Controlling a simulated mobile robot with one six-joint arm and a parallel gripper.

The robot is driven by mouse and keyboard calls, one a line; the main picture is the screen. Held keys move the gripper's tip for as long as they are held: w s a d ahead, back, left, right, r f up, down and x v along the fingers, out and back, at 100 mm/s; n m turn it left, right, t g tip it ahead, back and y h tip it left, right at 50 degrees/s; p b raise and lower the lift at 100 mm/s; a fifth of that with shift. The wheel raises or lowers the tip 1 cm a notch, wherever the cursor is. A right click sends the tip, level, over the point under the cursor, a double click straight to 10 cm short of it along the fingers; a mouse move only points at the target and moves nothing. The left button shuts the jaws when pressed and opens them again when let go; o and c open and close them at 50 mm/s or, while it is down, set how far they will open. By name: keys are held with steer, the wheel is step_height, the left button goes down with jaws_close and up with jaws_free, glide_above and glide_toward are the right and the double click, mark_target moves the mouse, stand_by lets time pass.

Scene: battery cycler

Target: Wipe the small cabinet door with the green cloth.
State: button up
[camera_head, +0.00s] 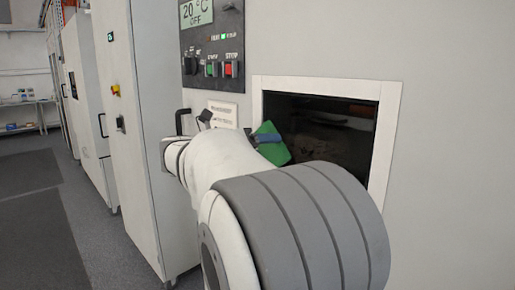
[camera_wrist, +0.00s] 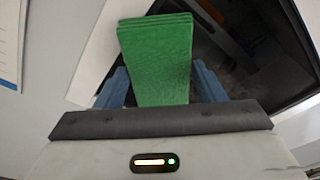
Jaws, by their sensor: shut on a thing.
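The green cloth (camera_head: 272,150) is a folded pad with several layers, and it fills the middle of the wrist view (camera_wrist: 155,50). My gripper (camera_wrist: 160,78) is shut on it, with a blue finger on each side; it also shows in the head view (camera_head: 267,138). The cloth is in front of the left edge of a dark glass panel (camera_head: 335,130) with a white frame, which looks like the small cabinet door. The panel also shows in the wrist view (camera_wrist: 245,65). I cannot tell whether the cloth touches it. My arm hides the panel's lower left part.
A control panel (camera_head: 222,50) with a display, green and red buttons is above and left of the window. A label (camera_head: 222,112) and a black handle (camera_head: 183,121) are left of the cloth. Tall white cabinets (camera_head: 150,130) line the left; the floor beyond (camera_head: 40,215) is clear.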

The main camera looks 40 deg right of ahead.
mark_target(277, 149)
steer(key=shift+d, duration=0.2)
steer(key=shift+s+p, duration=0.45)
steer(key=shift+s, duration=1.3)
steer(key=shift+s+d+p, duration=0.3)
steer(key=shift+s+p, duration=0.15)
steer(key=shift+s, duration=1.15)
steer(key=shift+s+d+p, duration=0.25)
steer(key=shift+s+p, duration=0.15)
steer(key=shift+s, duration=1.2)
steer(key=shift+s+d+p, duration=0.3)
steer(key=shift+s+p, duration=0.15)
steer(key=shift+s, duration=1.15)
steer(key=shift+s+d+p, duration=0.15)
steer(key=shift+s+p, duration=0.15)
steer(key=shift+s, duration=0.8)
steer(key=shift+s+d+p, duration=0.1)
steer(key=shift+s+p, duration=0.2)
steer(key=shift+s, duration=0.75)
